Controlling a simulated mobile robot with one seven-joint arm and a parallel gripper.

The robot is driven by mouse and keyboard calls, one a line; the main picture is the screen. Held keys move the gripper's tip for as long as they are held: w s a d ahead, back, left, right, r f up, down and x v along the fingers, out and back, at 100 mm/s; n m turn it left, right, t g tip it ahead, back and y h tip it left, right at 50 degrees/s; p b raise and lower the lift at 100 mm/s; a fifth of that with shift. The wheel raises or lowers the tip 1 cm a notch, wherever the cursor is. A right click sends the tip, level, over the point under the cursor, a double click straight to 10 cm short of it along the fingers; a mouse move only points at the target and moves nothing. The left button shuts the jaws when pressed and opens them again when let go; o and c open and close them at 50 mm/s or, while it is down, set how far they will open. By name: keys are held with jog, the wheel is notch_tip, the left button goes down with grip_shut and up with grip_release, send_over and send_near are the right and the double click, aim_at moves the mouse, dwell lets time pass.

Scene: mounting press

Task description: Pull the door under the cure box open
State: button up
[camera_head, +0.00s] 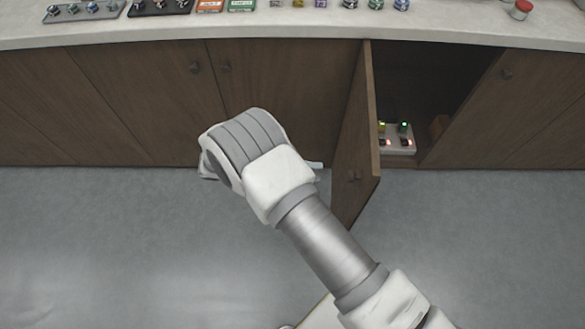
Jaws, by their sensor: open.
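A brown wooden cabinet door (354,145) under the counter stands swung open toward me, hinged at the left side of its opening. A small dark handle (353,176) sits low on it. The open cabinet (432,82) shows a dark inside. I cannot make out a cure box on the counter part in view. My gripper (316,168) is mostly hidden behind my white and grey wrist. The bit that shows is left of the open door, with a small gap between them. It is open, and I see nothing held.
A light tray with small red and green lit items (397,139) is inside the cabinet. The pale counter (300,27) holds small trays, boxes and a red-capped jar (521,9). The grey floor (120,240) is clear.

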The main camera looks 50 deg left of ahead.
jog(key=shift+v, duration=2)
